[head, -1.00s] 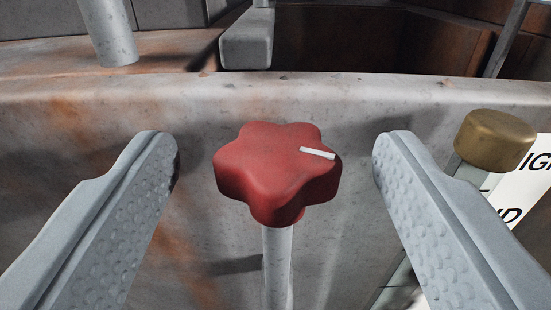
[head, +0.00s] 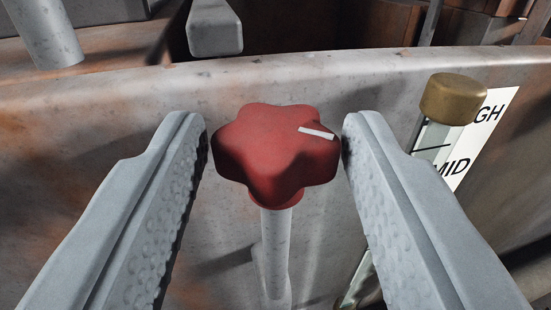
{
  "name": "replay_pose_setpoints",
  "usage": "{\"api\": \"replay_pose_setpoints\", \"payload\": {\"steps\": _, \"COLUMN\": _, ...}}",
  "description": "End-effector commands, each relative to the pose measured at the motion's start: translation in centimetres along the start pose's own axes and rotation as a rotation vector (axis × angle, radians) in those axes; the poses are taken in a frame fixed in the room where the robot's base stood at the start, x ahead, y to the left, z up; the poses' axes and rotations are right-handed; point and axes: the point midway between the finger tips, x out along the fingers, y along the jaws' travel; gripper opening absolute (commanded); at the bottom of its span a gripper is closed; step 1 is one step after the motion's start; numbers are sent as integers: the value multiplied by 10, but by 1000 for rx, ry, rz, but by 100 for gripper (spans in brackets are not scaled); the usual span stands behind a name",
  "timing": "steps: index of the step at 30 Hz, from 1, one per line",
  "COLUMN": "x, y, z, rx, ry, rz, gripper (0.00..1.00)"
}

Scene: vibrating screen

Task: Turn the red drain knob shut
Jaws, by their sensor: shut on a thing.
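The red drain knob (head: 272,150) is a lobed star-shaped handle on top of a pale grey upright stem (head: 277,250). A white mark on its top lies toward the right, tilted slightly down to the right. My gripper (head: 274,140) has one pale grey finger on each side of the knob, closed in on its left and right lobes. The fingers' textured inner faces look toward the knob. The lower stem and its base are partly hidden.
A curved, rust-stained metal wall (head: 400,75) runs behind the knob. To the right stands a level gauge with a brass cap (head: 450,98) and a white label (head: 480,130) reading MID. A grey bar (head: 215,28) and a post (head: 45,33) are beyond the wall.

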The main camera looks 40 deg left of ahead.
Motion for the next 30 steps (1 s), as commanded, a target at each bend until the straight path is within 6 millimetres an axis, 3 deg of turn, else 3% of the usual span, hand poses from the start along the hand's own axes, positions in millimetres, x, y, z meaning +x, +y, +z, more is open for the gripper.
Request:
{"api": "replay_pose_setpoints", "payload": {"steps": 15, "x": 3, "y": -11, "z": 0, "rx": 0, "ry": 0, "rz": 388, "gripper": 21}}
{"api": "replay_pose_setpoints", "payload": {"steps": 30, "x": 5, "y": -13, "z": 0, "rx": -1, "ry": 0, "rz": 545, "gripper": 21}}
